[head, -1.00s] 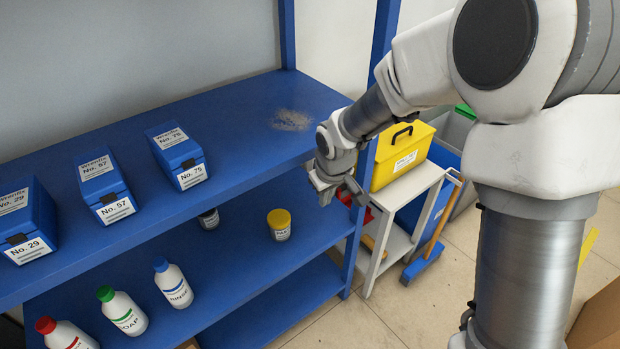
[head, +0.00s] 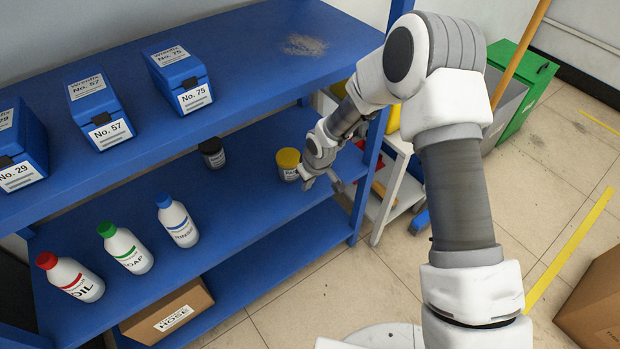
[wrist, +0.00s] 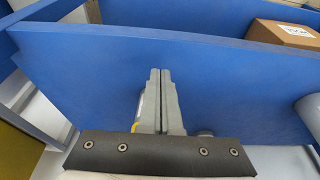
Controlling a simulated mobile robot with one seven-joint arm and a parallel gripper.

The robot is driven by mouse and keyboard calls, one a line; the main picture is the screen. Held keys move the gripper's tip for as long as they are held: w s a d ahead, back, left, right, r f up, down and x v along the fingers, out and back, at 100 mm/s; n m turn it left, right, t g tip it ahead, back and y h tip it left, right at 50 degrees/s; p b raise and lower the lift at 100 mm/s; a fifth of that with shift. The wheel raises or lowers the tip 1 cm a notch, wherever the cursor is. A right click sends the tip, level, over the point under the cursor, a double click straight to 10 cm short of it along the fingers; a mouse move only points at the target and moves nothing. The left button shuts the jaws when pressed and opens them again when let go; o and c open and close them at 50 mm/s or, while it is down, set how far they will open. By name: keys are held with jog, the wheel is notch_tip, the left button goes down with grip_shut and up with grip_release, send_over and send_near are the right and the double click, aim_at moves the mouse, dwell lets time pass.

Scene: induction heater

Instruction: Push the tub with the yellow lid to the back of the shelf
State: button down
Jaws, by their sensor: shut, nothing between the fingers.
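The tub with the yellow lid (head: 288,164) stands upright on the middle blue shelf (head: 245,205), near its right end. It is a small pale tub with a label. My gripper (head: 309,183) is shut and empty, low at the tub's right side in the head view. Whether it touches the tub I cannot tell. In the wrist view my gripper (wrist: 160,73) shows its two fingers together over the blue shelf. A sliver of the tub (wrist: 138,112) seems to show beside the fingers, which hide most of it.
A dark tub (head: 211,153) stands further back left on the same shelf. Three bottles, one with a blue cap (head: 177,220), stand to the left. The upper shelf (head: 250,85) overhangs the rear. A shelf post (head: 368,160) and a white cart (head: 393,195) are at the right.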

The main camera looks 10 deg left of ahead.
aim_at(299, 187)
jog(key=x, duration=0.2)
jog(key=shift+f, duration=0.3)
jog(key=shift+w+a+r+b, duration=0.2)
jog(key=shift+w+a+b, duration=0.2)
jog(key=shift+w+a, duration=0.5)
jog(key=shift+w+a+r, duration=0.1)
jog(key=shift+w+a, duration=0.3)
jog(key=shift+a, duration=0.25)
